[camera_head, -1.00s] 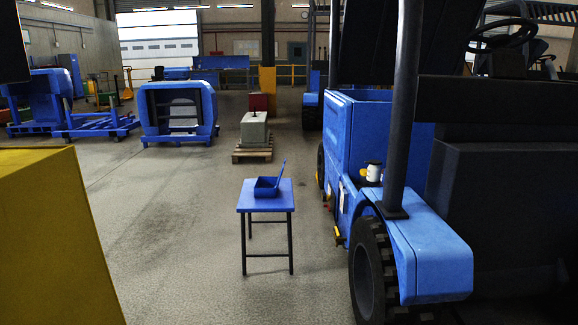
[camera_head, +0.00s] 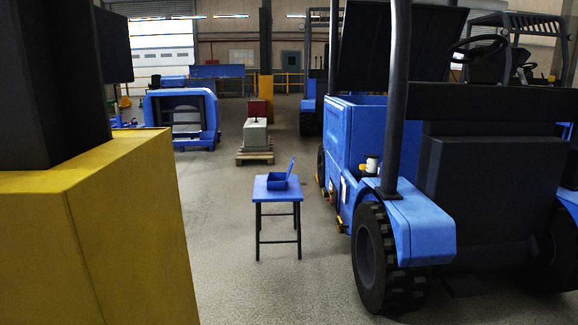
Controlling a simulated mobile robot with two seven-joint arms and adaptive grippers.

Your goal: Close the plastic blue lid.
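A small blue plastic box (camera_head: 277,182) stands on a small blue-topped table (camera_head: 262,194) with dark legs, some way ahead of me. Its blue lid (camera_head: 291,167) is open and stands up, tilted, at the box's right side. Neither of my grippers is in view, and nothing touches the box or the lid.
A blue forklift (camera_head: 420,222) stands close at the right, its wheel beside the aisle. A large yellow block (camera_head: 120,230) with a dark post fills the left foreground. A pallet (camera_head: 254,156) with a grey weight is behind the table. Grey floor before the table is clear.

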